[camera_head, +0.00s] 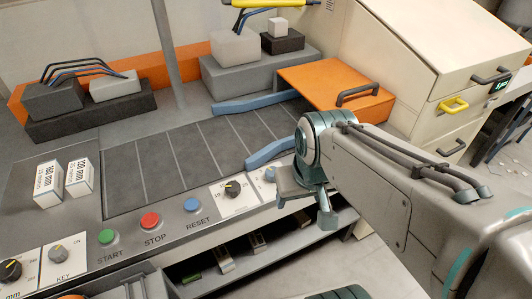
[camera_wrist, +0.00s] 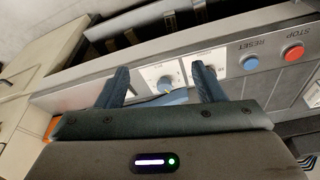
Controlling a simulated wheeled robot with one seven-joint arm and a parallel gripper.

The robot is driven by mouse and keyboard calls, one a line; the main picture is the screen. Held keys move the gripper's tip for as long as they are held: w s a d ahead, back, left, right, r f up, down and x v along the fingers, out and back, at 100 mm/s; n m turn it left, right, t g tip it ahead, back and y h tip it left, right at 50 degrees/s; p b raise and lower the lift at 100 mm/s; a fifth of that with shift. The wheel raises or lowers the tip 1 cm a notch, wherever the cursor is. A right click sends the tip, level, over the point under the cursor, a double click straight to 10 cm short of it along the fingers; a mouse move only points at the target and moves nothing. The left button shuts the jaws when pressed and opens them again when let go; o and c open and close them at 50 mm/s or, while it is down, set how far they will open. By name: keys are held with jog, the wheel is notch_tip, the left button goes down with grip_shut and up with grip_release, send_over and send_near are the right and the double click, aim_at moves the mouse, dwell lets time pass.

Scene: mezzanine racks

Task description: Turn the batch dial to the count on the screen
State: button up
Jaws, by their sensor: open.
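A black-knobbed dial (camera_head: 232,188) on a white scale plate sits right of the RESET button on the sloping panel. My right finger there covers part of the neighbouring plate. The labels are too small to tell which is the batch dial. A small green-lit screen (camera_head: 499,86) is at the far right; its digits are unreadable.
START (camera_head: 107,236), STOP (camera_head: 150,220) and RESET (camera_head: 192,204) buttons line the panel. A KEY dial (camera_head: 56,252) is lower left. Two white boxes (camera_head: 80,173) stand above. A grey conveyor bed (camera_head: 180,150) and blue guides lie behind; an orange cover (camera_head: 330,85) stands back right.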

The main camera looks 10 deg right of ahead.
dwell(0.4)
jog(key=m+g+p, duration=0.2)
jog(key=m+g, duration=0.1)
jog(key=m, duration=0.1)
send_over(273, 171)
notch_tip(273, 171, down, 3)
notch_tip(273, 171, down, 14)
jog(key=shift+r+p, duration=0.15)
jog(key=shift+p, duration=0.45)
jog(key=c, duration=1)
